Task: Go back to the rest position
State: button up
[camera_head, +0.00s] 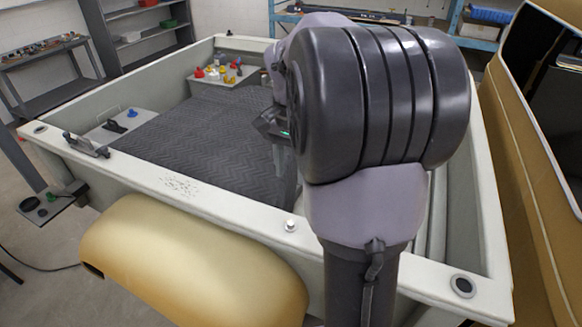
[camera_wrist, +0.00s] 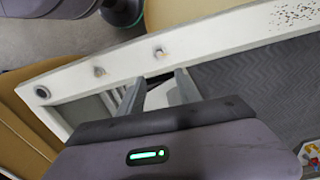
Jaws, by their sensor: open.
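My gripper (camera_wrist: 158,88) shows in the wrist view with its two fingers apart and nothing between them. Its fingertips lie over the pale side rail (camera_wrist: 200,38) of the truck bed, with the dark ribbed bed mat (camera_wrist: 265,85) to the right. In the head view my arm stands large in the middle right, bent over the bed. It hides most of the gripper, and only a grey part with a small green light shows at the arm's left edge. No object is held.
The bed mat (camera_head: 205,140) is largely bare. Small red, yellow and blue items (camera_head: 215,72) sit on a box at the far corner. A tan fender (camera_head: 190,255) bulges at the near side. A tan vehicle body (camera_head: 525,170) stands close at right. Shelves (camera_head: 135,35) stand behind.

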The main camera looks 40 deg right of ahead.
jog(key=s+a+f+n+t+b, duration=0.2)
jog(key=a+f+b, duration=0.4)
jog(key=a, duration=0.3)
jog(key=s+a+f+n+t+y+b, duration=0.1)
jog(key=s+a+f+n+t+b, duration=0.1)
jog(key=s+a+f+n+b, duration=0.2)
jog(key=s+a+f+n+t+y+b, duration=0.1)
jog(key=s+a+f+n+b, duration=0.2)
jog(key=s+a+f+b, duration=0.3)
jog(key=a+f+b, duration=0.2)
jog(key=a+b, duration=0.3)
jog(key=a, duration=0.4)
jog(key=shift+s+f+n+t, duration=0.2)
jog(key=shift+s+n+t, duration=0.05)
jog(key=shift+n+t, duration=0.15)
